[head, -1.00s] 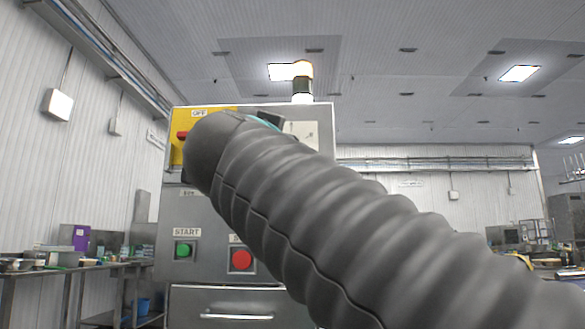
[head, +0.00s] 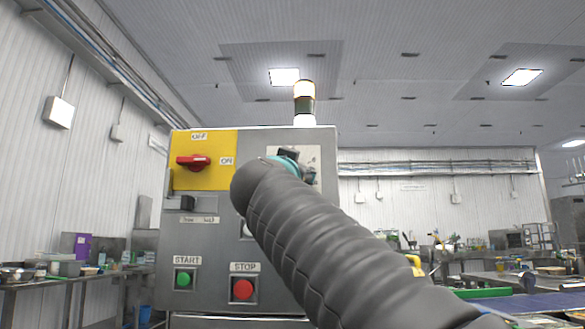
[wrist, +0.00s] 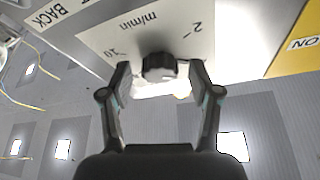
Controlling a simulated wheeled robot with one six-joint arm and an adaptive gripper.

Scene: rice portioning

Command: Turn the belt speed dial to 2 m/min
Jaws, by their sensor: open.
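The belt speed dial is a black ridged knob (wrist: 158,67) on a pale scale plate (wrist: 110,38), marked "m/min", "2" and "10", in the wrist view. My gripper (wrist: 160,84) is open, with one finger on each side of the knob and gaps visible between fingers and knob. I cannot tell where the knob's pointer stands. In the head view the scale plate (head: 312,154) shows at the cabinet's upper right, and my arm hides the dial and most of the gripper.
The grey control cabinet (head: 205,245) carries a red rotary switch (head: 193,161) on a yellow panel, a green START button (head: 183,279) and a red STOP button (head: 243,289). A signal lamp (head: 304,101) stands on top. A side table (head: 75,273) is at left.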

